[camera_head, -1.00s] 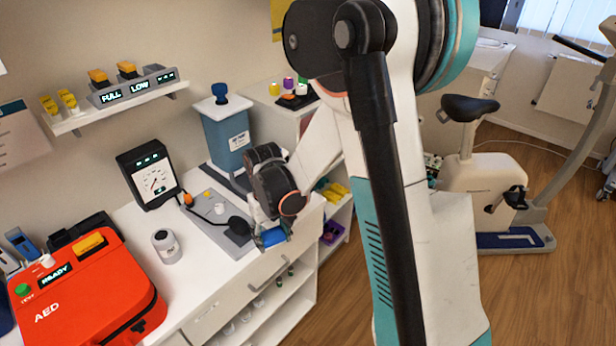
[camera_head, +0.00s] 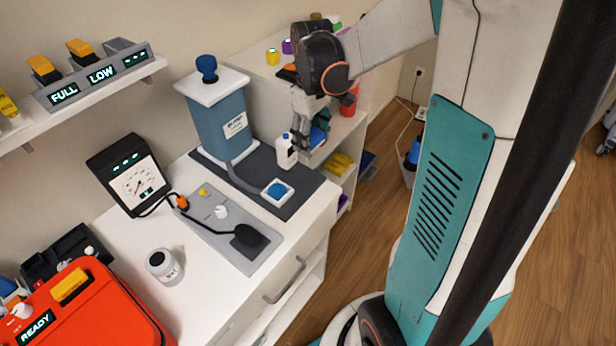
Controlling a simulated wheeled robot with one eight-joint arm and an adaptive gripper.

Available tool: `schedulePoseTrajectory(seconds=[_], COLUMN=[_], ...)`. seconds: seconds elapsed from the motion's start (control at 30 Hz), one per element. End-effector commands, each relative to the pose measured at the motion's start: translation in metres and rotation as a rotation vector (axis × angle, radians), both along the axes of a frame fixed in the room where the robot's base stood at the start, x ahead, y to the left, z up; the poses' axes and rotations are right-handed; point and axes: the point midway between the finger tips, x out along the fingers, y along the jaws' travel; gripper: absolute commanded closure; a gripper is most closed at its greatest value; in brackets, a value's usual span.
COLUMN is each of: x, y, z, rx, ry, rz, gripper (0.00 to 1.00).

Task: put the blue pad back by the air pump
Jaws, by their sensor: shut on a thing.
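My gripper (camera_head: 307,127) hangs down at the far right corner of the desk, beyond the air pump's mat. It is shut on a blue piece (camera_head: 319,137), taken as the blue pad, which shows partly at the right of the fingers. Its contact with the fingers is hard to see. The air pump (camera_head: 222,120) is a blue-grey upright box with a white lid and a blue knob, standing on a dark mat (camera_head: 297,208). A hose runs from it towards a white square with a blue top (camera_head: 277,191) on the mat.
A white bottle (camera_head: 286,151) stands close to the left of my gripper. A grey panel (camera_head: 225,250) with a black paddle, a gauge box (camera_head: 130,176), a white jar (camera_head: 164,265) and a red AED case (camera_head: 90,315) fill the desk. Open shelves (camera_head: 350,150) lie behind.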

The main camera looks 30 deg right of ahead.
Motion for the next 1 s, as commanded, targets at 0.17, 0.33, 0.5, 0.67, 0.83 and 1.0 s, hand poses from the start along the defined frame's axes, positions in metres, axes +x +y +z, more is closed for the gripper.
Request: schedulePoseTrajectory(seconds=[0.17,0.33,0.5,0.67,0.83,1.0], x=[0.001,0.001,0.0,0.0,0.001,0.0], y=[0.0,0.0,0.0,0.0,0.0,0.0], z=[-0.049,-0.085,-0.103,-0.111,-0.136,-0.148], rx=[0.0,0.0,0.0,0.0,0.0,0.0], ry=[0.0,0.0,0.0,0.0,0.0,0.0], rz=[0.0,-0.001,-0.001,-0.001,-0.001,-0.001], gripper=[0.7,0.7,0.7,0.7,0.7,0.7])
